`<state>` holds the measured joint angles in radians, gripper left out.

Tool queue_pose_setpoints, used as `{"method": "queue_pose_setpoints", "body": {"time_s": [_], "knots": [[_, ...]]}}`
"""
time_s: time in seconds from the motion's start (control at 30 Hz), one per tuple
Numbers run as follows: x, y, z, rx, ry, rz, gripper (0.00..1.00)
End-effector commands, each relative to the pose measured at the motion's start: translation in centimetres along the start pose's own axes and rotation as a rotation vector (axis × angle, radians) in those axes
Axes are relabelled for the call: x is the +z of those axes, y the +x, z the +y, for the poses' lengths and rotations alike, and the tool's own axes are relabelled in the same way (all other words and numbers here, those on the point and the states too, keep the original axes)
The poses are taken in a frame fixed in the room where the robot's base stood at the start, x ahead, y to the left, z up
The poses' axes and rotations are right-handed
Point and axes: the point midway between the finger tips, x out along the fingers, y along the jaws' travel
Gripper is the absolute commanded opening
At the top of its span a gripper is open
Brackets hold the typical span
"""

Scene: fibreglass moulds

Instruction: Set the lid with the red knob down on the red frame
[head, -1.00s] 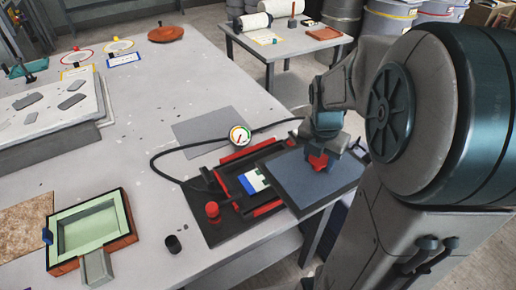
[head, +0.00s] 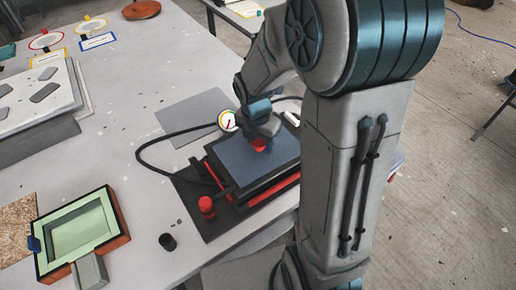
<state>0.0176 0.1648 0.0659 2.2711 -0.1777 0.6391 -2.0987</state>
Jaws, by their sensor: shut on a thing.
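The lid (head: 236,167) is a flat blue-grey plate with dark edges and a red knob (head: 259,146) on top. My gripper (head: 260,138) is shut on the knob, with its fingers partly hidden by my wrist. The lid lies level over the red frame (head: 272,193) and covers most of it. Red bars of the frame show along the lid's front right edge. I cannot tell whether the lid touches the frame or hangs just above it.
A black base with a red post (head: 206,204) holds the frame. A gauge (head: 228,120) with a black hose stands behind it. A small black cylinder (head: 167,241) and a green-lined mould (head: 80,232) are at the left front. A grey sheet (head: 195,115) lies behind.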

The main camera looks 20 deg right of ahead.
Motion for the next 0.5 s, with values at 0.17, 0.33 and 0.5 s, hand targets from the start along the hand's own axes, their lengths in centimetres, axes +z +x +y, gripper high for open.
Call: {"method": "queue_pose_setpoints", "body": {"time_s": [0.17,0.33,0.5], "knots": [[-0.4,1.4,0.3,-0.003,-0.001,0.001,0.10],[-0.6,3.6,0.4,-0.001,-0.001,0.001,0.10],[-0.7,4.2,0.4,0.001,0.000,-0.002,0.10]]}}
